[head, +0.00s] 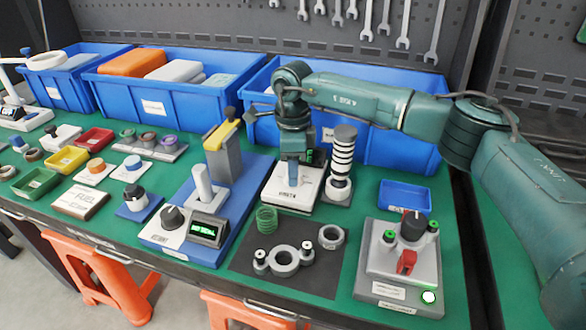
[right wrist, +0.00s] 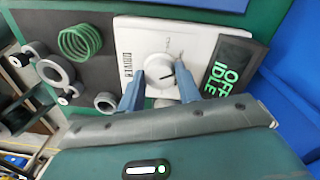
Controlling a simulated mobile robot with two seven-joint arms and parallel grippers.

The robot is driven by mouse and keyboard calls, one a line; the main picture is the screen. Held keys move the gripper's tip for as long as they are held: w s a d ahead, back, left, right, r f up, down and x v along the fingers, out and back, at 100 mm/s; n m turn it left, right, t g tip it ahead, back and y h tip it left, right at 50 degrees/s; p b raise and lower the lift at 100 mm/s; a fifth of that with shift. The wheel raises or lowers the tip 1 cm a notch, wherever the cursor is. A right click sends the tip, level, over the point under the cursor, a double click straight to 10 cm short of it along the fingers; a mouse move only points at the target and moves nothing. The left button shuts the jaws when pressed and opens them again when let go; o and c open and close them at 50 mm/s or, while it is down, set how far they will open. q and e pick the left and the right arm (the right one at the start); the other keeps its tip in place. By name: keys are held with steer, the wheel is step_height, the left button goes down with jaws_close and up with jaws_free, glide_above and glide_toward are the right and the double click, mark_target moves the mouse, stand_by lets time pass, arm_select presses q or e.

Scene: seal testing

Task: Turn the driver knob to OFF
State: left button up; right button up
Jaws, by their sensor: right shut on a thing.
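The driver unit is a white box (head: 290,197) near the middle of the bench, under my right gripper (head: 292,180). In the right wrist view the box (right wrist: 205,38) carries a round white knob (right wrist: 158,68) with a dark pointer line. A dark display (right wrist: 228,70) beside it reads "OFF" and "IDLE" in green. The blue fingers of my right gripper (right wrist: 160,86) are on either side of the knob, shut on it. The gripper hides the knob in the head view. My left gripper is not in view.
A striped black-and-white column (head: 341,160) stands close right of the driver. A blue base with a yellow-topped post (head: 222,150) stands left. A green spring (head: 266,219) and grey rings lie in front on a dark mat (head: 315,275). Blue bins (head: 175,95) line the back.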

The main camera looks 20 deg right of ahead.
steer(key=shift+n, duration=0.9)
steer(key=o, duration=1)
steer(key=shift+c, duration=0.2)
step_height(320, 180, up, 13)
steer(key=shift+w+r, duration=0.15)
steer(key=shift+w, duration=0.15)
